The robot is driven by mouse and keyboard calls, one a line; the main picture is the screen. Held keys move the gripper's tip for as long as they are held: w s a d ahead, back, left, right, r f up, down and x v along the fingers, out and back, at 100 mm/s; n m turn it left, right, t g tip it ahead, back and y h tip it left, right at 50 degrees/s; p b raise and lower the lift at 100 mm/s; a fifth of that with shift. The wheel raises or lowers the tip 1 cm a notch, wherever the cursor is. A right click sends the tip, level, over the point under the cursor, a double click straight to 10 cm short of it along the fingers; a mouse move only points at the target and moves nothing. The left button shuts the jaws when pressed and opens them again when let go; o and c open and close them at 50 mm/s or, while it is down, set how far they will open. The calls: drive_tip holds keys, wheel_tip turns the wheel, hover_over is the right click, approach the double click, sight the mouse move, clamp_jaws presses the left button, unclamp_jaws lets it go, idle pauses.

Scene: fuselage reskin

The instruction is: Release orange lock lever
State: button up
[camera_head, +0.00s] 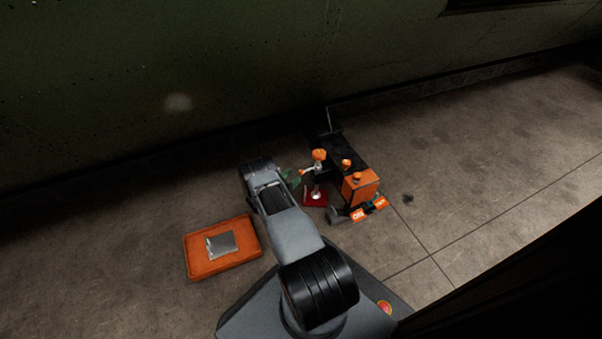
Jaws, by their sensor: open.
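A small dark machine (349,158) with an orange box-like end stands on the floor right of my arm. Several orange parts show on it: a round knob (319,155) on a pale post, two smaller knobs (357,177) by the box, and a small orange lever-like piece (305,171) beside the post. Which one is the lock lever is hard to tell at this size. My gripper (291,177), with greenish fingers, is open just left of the post and the small orange piece. I cannot tell whether it touches them.
A red plate (315,196) lies under the post. Orange tags (358,215) hang at the machine's near side. An orange tray (196,266) with a flat silvery piece (223,245) lies left of my arm. A dark green wall (150,90) runs behind; the floor at right is clear.

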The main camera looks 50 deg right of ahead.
sight(302, 170)
drive_tip(key=shift+s+d+b, duration=0.15)
drive_tip(key=shift+d+b, duration=0.6)
drive_tip(key=shift+d, duration=2.15)
clamp_jaws()
